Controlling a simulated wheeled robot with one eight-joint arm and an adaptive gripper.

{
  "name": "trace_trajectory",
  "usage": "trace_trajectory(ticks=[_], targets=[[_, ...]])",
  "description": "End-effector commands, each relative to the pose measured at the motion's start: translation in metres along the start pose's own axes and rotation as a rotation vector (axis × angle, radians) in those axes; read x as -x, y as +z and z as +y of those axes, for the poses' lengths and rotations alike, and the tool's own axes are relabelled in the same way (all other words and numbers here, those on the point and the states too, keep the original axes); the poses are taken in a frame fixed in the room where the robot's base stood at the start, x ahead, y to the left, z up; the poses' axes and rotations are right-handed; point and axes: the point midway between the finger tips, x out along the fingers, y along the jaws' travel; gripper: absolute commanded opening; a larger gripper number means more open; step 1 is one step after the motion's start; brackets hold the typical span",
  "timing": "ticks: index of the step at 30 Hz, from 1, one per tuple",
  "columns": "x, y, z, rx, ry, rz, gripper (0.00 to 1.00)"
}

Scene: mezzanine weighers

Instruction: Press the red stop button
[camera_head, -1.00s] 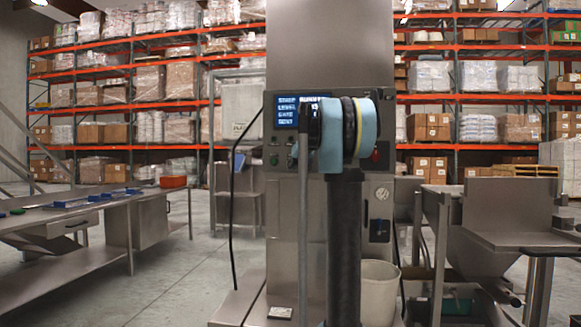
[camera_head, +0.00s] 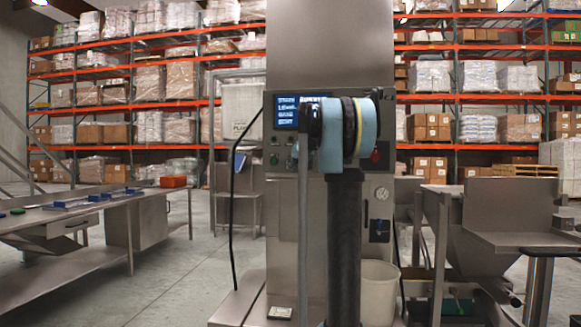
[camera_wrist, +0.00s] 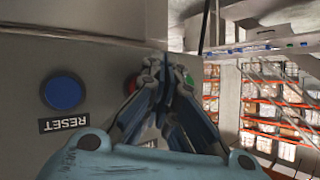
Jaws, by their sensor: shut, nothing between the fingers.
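A red button (camera_wrist: 132,82) shows in the wrist view, partly hidden behind my fingers. My gripper (camera_wrist: 166,66) is shut and empty, with its fingertips close to the panel by this button; I cannot tell whether they touch it. A blue button (camera_wrist: 64,92) sits left of it with an upside-down RESET label (camera_wrist: 64,123). In the head view a red button (camera_head: 376,155) shows at the right of the machine's control panel, just beside my arm. My arm covers the middle of the panel and hides my gripper there.
The steel machine (camera_head: 330,40) has a lit screen (camera_head: 285,110) and small buttons at the panel's left. A white bin (camera_head: 380,290) stands at its base. A steel bench (camera_head: 80,215) is on the left and a steel hopper (camera_head: 495,225) on the right. Open floor lies between bench and machine.

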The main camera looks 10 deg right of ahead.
Motion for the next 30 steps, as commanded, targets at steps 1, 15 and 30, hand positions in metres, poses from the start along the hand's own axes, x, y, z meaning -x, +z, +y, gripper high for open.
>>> trace_trajectory(ticks=[1, 15, 30], targets=[[0.0000, 0.0000, 0.0000, 0.000, 0.000, 0.000, 0.00], [-0.0038, -0.0043, 0.0031, 0.000, 0.000, 0.000, 0.00], [-0.0047, -0.0053, 0.0038, 0.000, 0.000, 0.000, 0.00]])
